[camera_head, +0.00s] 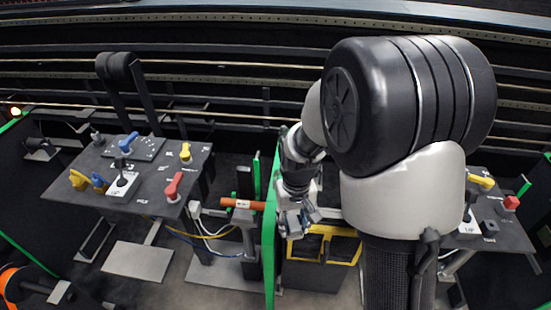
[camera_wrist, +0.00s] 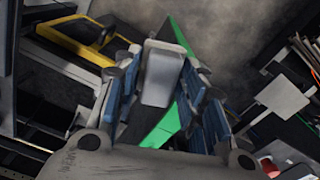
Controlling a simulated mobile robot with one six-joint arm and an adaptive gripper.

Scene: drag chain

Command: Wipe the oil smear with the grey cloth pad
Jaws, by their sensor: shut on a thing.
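My gripper (camera_head: 296,222) hangs low beside the green-edged panel (camera_head: 269,235), just left of my arm's big joint. In the wrist view, my gripper (camera_wrist: 163,92) has its blue-padded fingers closed on a light grey block, which looks like the grey cloth pad (camera_wrist: 162,72). The pad sticks out between the fingertips. In the head view I cannot make the pad out from the gripper. I cannot make out the oil smear in either view.
A yellow frame (camera_head: 322,243) stands close right of my gripper, also at upper left in the wrist view (camera_wrist: 75,45). An orange cylinder (camera_head: 242,203) lies left of the panel. A control desk (camera_head: 145,196) with colored handles stands at left, another (camera_head: 500,228) at right.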

